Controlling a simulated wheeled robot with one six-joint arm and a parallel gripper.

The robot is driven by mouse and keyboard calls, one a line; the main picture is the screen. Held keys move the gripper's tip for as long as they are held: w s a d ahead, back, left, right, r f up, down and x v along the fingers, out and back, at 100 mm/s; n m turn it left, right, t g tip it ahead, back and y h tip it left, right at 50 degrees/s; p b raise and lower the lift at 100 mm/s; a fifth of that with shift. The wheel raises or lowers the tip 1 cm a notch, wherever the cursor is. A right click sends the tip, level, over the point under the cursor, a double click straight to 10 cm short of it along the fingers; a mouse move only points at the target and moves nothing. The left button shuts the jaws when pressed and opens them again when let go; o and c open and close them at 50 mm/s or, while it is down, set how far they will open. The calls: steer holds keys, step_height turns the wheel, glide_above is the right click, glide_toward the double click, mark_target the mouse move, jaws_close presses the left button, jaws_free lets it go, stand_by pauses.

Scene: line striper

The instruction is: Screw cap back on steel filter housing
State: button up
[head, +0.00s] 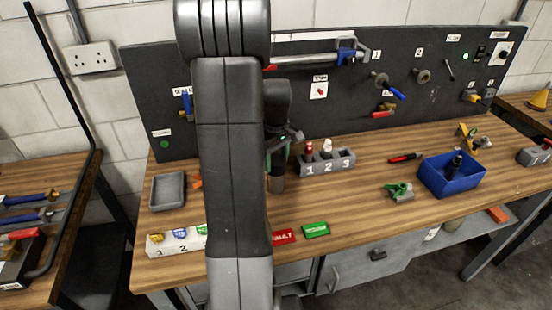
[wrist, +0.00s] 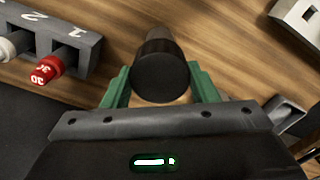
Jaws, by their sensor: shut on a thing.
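A dark round cap (wrist: 162,80) sits between the green fingers of my gripper (wrist: 159,70) in the wrist view, and the gripper is shut on it. The steel filter housing (wrist: 158,38) shows just behind the cap, in line with it. In the head view the housing (head: 277,184) stands upright on the bench, below my gripper (head: 278,152), partly hidden by my arm. The cap itself is hard to make out there. I cannot tell whether its thread is engaged.
A grey numbered block (head: 326,163) with red and white pieces stands close right of the housing. A red tag (head: 283,237) and a green tag (head: 316,230) lie at the front. A blue bin (head: 440,184) is farther right, a grey tray (head: 160,203) at left.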

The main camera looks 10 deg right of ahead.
steer(key=m, duration=0.4)
steer(key=shift+m, duration=0.3)
steer(key=m, duration=0.2)
steer(key=shift+m, duration=0.3)
steer(key=shift+f+m, duration=0.1)
steer(key=shift+m, duration=0.8)
steer(key=m, duration=0.4)
steer(key=shift+m, duration=0.3)
